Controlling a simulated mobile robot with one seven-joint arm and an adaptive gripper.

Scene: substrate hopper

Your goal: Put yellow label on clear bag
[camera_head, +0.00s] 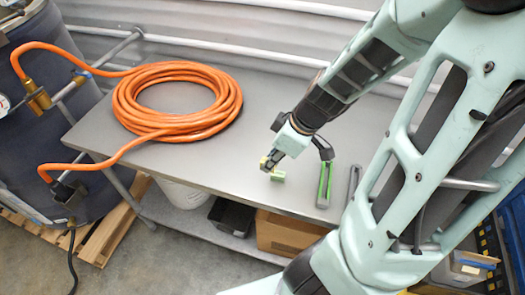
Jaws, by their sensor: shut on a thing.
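My gripper (270,168) is low over the front part of the grey table, pointing down and to the left. It is shut on a small yellow-green thing (278,176) at its fingertips. This thing may be the yellow label, but it is too small to tell for sure. I cannot make out a clear bag in this view; my arm covers the right part of the table.
A coiled orange hose (228,105) lies on the left of the grey table (225,165). A green-and-grey tool (325,186) and a grey tool (354,184) lie right of my gripper. A cardboard box (285,232) and a black bin (231,215) sit below.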

